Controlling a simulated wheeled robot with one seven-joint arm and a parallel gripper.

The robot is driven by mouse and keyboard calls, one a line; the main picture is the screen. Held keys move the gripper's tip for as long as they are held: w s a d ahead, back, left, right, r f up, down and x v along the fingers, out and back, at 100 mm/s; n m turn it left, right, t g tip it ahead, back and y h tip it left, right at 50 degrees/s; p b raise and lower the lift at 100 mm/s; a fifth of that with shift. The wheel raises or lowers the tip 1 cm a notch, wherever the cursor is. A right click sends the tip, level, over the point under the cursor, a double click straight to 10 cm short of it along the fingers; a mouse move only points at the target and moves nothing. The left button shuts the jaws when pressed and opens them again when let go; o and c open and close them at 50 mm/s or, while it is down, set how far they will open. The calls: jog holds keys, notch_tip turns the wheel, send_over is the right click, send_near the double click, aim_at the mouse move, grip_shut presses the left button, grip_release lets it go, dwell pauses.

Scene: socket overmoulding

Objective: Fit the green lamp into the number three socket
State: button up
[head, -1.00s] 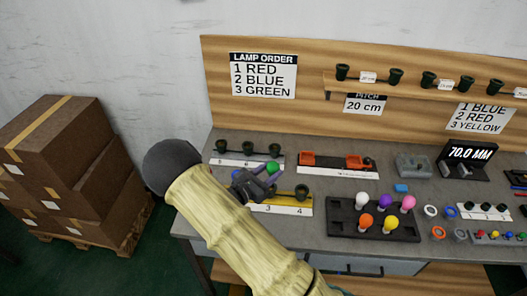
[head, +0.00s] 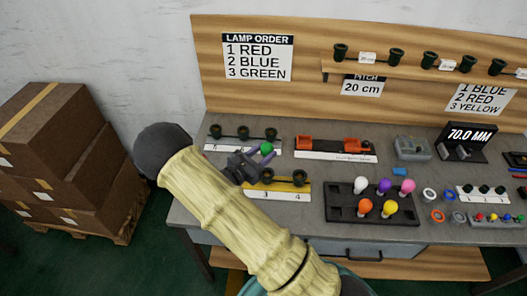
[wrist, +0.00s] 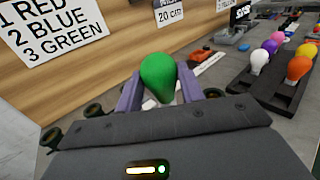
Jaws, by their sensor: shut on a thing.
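The green lamp (head: 266,149) is held between the purple jaws of my gripper (head: 259,157). In the wrist view the lamp (wrist: 158,76) stands bulb up between the two jaws (wrist: 160,92); its base is hidden behind the gripper body. The yellow strip (head: 283,187) bears the labels 3 and 4 and two dark sockets. The number three socket (head: 267,175) is the left one, just in front of and below my gripper, partly close to its outline. The number four socket (head: 299,177) is empty. The lamp appears above the bench, apart from the socket.
A rear strip with three dark sockets (head: 243,131) lies behind my gripper. A lamp order sign (head: 258,57) reads red, blue, green. A black tray (head: 340,213) of several coloured lamps and an orange fixture (head: 304,143) are to the right. Stacked boxes (head: 60,140) stand left.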

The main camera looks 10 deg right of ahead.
jog(key=shift+f+b, duration=1.25)
jog(key=shift+f, duration=1)
jog(key=shift+f+b, duration=0.45)
jog(key=shift+f, duration=0.75)
dwell(0.7)
jog(key=o, duration=1)
jog(key=b+v, duration=0.2)
jog(key=v, duration=1.5)
jog(key=shift+s+a, duration=0.15)
jog(key=shift+a, duration=0.05)
